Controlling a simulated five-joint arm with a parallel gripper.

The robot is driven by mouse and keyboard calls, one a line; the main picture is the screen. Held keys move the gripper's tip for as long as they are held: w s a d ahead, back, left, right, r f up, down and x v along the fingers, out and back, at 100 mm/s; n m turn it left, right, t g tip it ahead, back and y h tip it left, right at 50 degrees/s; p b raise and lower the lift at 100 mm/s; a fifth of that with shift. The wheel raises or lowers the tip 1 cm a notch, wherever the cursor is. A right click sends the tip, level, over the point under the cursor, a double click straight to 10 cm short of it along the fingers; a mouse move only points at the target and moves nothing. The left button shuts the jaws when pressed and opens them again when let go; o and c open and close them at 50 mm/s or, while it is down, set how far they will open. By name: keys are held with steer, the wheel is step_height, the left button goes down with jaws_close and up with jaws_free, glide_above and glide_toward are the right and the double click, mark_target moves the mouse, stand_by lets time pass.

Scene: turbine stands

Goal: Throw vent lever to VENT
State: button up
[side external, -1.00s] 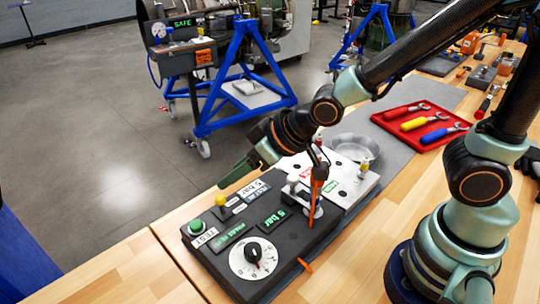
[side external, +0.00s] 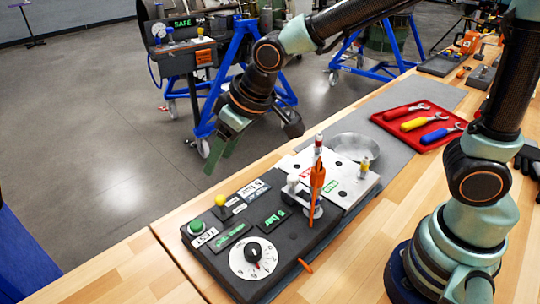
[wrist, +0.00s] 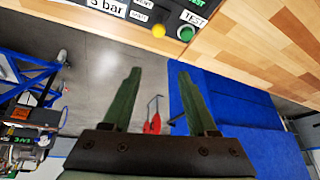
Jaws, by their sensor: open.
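The dark control panel (side external: 222,262) lies on the bench. A small lever with a yellow ball knob (side external: 220,200) stands near its far left edge, beside small white labels I cannot read clearly. The knob also shows near the top of the wrist view (wrist: 158,31), beside the green button (wrist: 186,33). My gripper (side external: 216,158) is above and beyond the panel's far edge, apart from the knob. In the wrist view its two green fingers (wrist: 160,72) are spread with nothing between them.
A metal plate (side external: 350,180), a round dish (side external: 356,148) and a red tool tray (side external: 420,123) lie to the right. Open floor lies beyond the bench.

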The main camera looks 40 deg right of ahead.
mark_target(220, 197)
steer(key=f+g, duration=0.1)
steer(key=f, duration=0.2)
steer(key=w+f+g+h, duration=0.1)
steer(key=f+g, duration=0.1)
steer(key=f, duration=0.2)
steer(key=f+g+h, duration=0.1)
steer(key=f, duration=0.2)
steer(key=shift+w+a+f+g, duration=0.2)
steer(key=shift+w+a+g, duration=0.1)
steer(key=shift+w+g, duration=0.1)
steer(key=shift+s, duration=0.1)
jaws_close()
